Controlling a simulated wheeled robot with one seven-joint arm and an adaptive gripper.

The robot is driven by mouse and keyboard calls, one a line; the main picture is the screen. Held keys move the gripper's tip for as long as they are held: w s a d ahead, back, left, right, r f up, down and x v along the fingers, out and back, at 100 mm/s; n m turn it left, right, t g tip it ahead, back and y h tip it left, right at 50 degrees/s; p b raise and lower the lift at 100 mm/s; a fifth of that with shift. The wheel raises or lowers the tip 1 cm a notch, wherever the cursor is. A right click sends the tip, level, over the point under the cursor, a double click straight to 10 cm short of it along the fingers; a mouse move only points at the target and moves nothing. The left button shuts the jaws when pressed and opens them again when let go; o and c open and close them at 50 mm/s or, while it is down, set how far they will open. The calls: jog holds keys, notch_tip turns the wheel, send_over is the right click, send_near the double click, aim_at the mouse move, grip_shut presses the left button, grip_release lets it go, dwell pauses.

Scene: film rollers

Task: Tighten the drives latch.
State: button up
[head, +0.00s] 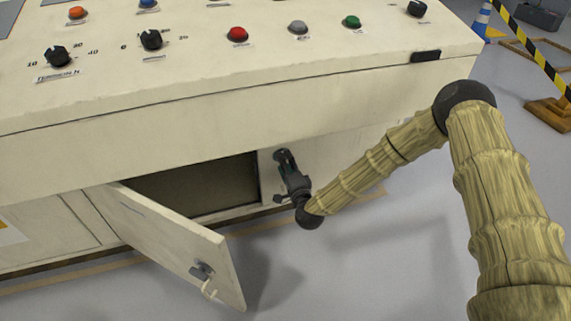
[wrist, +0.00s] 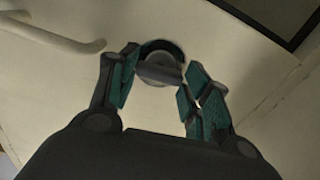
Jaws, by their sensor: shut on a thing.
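My gripper (head: 283,158) is at the cream front panel of the machine, just right of the open compartment. In the wrist view its teal-padded fingers (wrist: 160,85) are closed in on either side of a round grey latch (wrist: 160,70) with a dark ring on that panel. The fingers partly cover the latch, and its turn position is hard to tell. In the head view my gripper hides it. No label naming the latch is readable.
The control top with knobs and buttons overhangs above. Clear floor lies in front.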

jog(key=shift+m, duration=0.3)
jog(key=o, duration=1)
jog(key=shift+s, duration=0.1)
jog(key=v, duration=1.2)
